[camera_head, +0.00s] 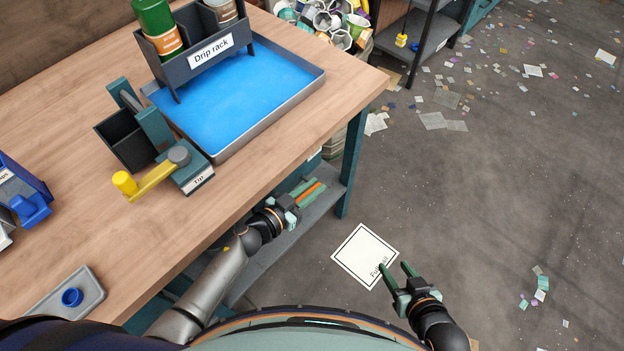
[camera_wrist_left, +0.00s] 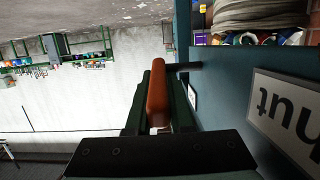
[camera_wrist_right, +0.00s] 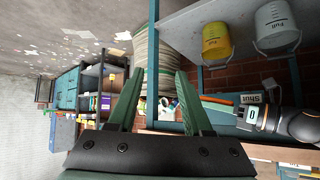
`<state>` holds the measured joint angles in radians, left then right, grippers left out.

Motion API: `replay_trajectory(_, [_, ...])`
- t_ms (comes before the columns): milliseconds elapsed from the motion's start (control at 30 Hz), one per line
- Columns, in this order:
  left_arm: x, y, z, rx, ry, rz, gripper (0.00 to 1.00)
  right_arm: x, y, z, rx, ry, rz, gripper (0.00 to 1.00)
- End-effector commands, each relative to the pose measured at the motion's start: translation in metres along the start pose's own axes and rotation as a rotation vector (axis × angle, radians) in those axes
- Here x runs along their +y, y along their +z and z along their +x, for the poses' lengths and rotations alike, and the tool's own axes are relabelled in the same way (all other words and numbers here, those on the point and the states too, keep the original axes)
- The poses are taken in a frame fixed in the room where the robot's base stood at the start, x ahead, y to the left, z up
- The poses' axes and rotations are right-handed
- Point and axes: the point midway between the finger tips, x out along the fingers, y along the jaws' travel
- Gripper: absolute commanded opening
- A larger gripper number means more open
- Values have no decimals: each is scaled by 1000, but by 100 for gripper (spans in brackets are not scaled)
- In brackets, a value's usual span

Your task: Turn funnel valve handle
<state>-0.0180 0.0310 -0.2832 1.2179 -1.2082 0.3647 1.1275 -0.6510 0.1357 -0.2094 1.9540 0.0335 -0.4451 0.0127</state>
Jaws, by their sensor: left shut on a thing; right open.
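The valve handle (camera_head: 312,192) is an orange bar beside the front of the bench, below the tabletop. In the left wrist view the handle (camera_wrist_left: 157,97) lies lengthwise between the green fingers. My left gripper (camera_head: 301,194) is shut on it. A sign partly reading "hut" (camera_wrist_left: 290,115) is on the teal surface beside it. In the right wrist view the handle (camera_wrist_right: 217,99) shows next to a "Shut" label (camera_wrist_right: 251,98). The funnel itself cannot be made out. My right gripper (camera_head: 393,270) is open and empty, in front of the bench above the floor.
A white floor square (camera_head: 362,252) lies near my right gripper. The wooden bench (camera_head: 265,150) carries a blue tray (camera_head: 285,75) with a drip rack, and a yellow-handled device (camera_head: 150,182). A yellow bucket (camera_wrist_right: 216,42) shows in the right wrist view.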

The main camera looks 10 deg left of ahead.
Motion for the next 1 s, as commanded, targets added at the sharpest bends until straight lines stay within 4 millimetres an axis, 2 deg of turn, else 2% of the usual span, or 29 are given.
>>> replay_trajectory(200, [1, 0, 0, -11, 1, 2, 0, 2, 9, -5, -16, 6, 6, 50])
replay_trajectory(400, [0, 0, 0, -10, 1, 2, 0, 1, 11, -5, -19, 6, 8, 50])
replay_trajectory(433, [0, 0, 0, -10, 1, 2, 23, 1, 11, -5, -19, 6, 8, 50])
replay_trajectory(667, [0, 0, 0, -10, 0, 2, 49, 1, 10, -5, -21, 4, 8, 50])
replay_trajectory(900, [0, 0, -1, -10, 0, 2, 50, 0, 5, -4, -13, 1, 6, 50])
replay_trajectory(1000, [0, -1, -7, -11, 0, 3, 50, 0, 1, -5, -9, 2, 5, 50])
